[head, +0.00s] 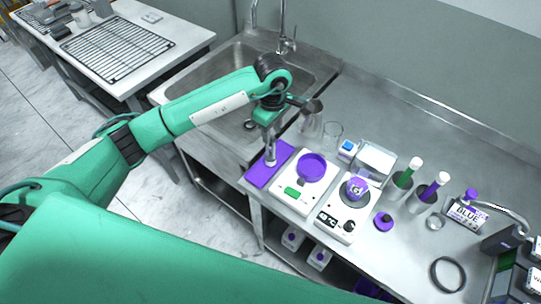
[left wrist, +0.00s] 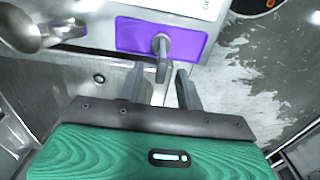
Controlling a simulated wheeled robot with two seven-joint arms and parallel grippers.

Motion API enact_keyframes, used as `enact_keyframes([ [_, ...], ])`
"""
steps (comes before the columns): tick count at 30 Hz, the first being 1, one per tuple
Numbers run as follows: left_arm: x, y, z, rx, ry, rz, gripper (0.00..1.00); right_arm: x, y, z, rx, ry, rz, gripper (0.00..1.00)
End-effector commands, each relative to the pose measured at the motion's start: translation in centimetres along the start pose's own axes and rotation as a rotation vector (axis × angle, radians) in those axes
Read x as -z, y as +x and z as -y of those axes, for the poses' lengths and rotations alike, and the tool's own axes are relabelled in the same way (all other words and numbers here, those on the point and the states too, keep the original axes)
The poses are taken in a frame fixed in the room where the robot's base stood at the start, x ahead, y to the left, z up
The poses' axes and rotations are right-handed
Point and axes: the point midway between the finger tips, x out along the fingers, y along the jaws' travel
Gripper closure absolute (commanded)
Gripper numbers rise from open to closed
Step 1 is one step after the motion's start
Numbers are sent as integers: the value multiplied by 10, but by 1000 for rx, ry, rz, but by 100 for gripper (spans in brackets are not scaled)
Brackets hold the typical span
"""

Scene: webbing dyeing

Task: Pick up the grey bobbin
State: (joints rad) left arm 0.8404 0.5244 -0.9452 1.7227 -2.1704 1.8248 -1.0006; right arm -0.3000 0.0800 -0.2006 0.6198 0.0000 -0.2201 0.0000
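A small grey upright piece with a rounded top, which I take for the grey bobbin (head: 270,157), stands on a purple mat (head: 257,177) at the counter's left front. In the left wrist view the bobbin (left wrist: 161,46) shows against the purple mat (left wrist: 130,34), just beyond and between my fingertips. My left gripper (head: 268,128) is above it in the head view, pointing down. In the left wrist view the left gripper (left wrist: 160,78) has its two fingers apart, with a gap around the bobbin's line. I cannot tell whether they touch it. My right gripper is not in view.
A sink (head: 243,84) lies behind left. A black ring (head: 447,273) lies at front right.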

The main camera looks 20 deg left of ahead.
Motion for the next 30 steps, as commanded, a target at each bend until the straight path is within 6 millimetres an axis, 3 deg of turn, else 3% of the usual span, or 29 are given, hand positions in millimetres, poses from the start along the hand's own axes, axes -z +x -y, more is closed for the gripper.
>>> enact_keyframes([
  [5,1,9,2,4,-1,1,64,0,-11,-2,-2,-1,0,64],
  [12,3,38,3,4,-1,2,64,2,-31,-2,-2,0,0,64],
  [16,3,50,3,1,0,2,64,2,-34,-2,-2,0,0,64],
  [23,4,53,2,-1,0,1,64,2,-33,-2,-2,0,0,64],
  [24,4,53,2,-1,0,1,66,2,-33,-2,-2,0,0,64],
  [30,4,53,2,0,0,1,100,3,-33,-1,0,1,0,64],
])
